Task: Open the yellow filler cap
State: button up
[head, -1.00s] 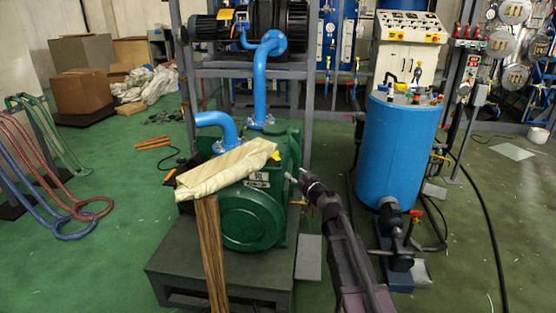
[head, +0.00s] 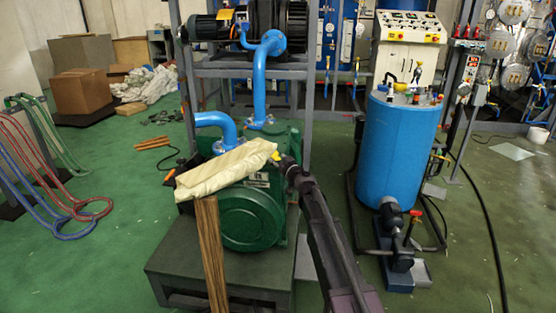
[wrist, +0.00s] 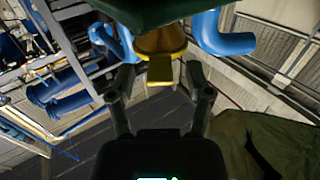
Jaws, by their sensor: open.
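The yellow filler cap (wrist: 160,69) shows in the wrist view just beyond my open fingertips, near the middle between them. It has a flat yellow tab and a rounder yellow body behind it. In the head view only a small piece of the yellow cap (head: 276,156) shows on the green pump (head: 250,217), beside the cream cloth. My gripper (head: 283,163) is at the pump's upper right side, close to the cap. In the wrist view my gripper (wrist: 158,92) has its two fingers apart, with nothing clearly held between them.
A blue tank (head: 392,150) stands to the right.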

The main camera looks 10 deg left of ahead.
jog(key=shift+w+a, duration=0.1)
grip_shut()
